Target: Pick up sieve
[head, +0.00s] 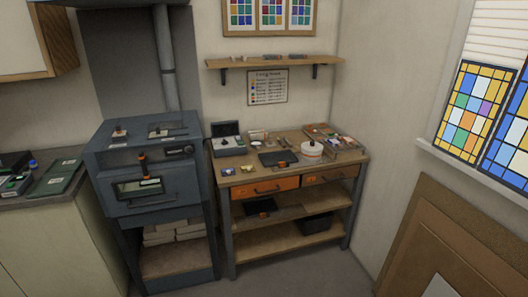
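I cannot make out a sieve for certain in the head view; the small items on the workbench are too small to tell. The wooden-topped workbench (267,181) stands by the back wall, right of the kiln. On it are a white round container (311,153) with an orange mark and a flat black tray (278,158). A grey box with a raised dark lid (228,140) stands at the left end. Neither of my grippers is in view.
A blue-grey kiln (150,165) stands left of the bench, with a counter (50,188) farther left. A shelf (275,62) hangs above the bench. A brown board (440,245) leans at the right wall. Grey floor (300,272) is clear in front of the bench.

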